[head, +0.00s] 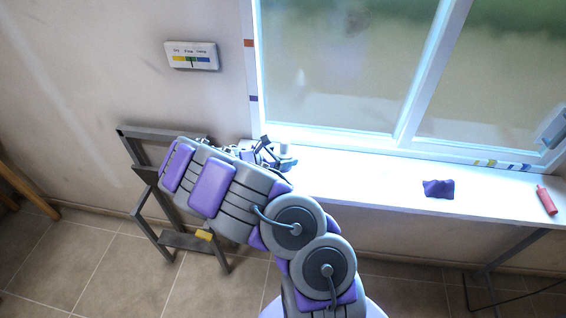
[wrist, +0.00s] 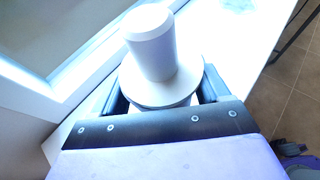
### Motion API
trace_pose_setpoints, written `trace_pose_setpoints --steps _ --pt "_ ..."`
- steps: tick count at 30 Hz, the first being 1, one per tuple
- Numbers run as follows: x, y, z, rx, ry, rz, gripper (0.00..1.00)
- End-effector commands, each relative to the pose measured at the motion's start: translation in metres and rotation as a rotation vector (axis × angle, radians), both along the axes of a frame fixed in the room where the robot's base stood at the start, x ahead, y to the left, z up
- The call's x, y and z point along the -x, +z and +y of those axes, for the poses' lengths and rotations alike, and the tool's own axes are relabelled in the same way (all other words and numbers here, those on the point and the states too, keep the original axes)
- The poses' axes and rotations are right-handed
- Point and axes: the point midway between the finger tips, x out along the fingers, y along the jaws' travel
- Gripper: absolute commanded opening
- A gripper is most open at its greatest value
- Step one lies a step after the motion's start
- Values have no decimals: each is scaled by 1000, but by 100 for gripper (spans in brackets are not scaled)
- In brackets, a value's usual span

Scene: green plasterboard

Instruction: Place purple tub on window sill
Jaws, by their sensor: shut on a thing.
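My gripper (head: 268,150) is at the left end of the white window sill (head: 360,178). In the wrist view, my gripper (wrist: 163,88) has its two dark fingers on either side of a pale tub (wrist: 152,50) and is shut on it. The tub looks whitish with a faint lavender tint, with a wide round flange and a narrower cylinder rising from it. Part of the pale tub (head: 288,157) shows past the fingers in the head view. It is over the sill; whether its base touches the sill is hidden.
A crumpled purple thing (head: 438,188) and a red bottle (head: 546,200) lie on the right part of the sill. The sill between them and my gripper is clear. The window frame (head: 420,75) rises behind. A grey metal frame (head: 140,160) stands below left.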

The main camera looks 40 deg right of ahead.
Motion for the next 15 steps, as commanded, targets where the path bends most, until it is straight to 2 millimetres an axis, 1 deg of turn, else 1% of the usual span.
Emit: trace_pose_setpoints --steps 2,9,15 --pt "0 -5 -1 0 -1 1 40" --pt "-1 -35 -1 -2 2 1 40" --pt "-1 -35 -1 -2 1 0 40"
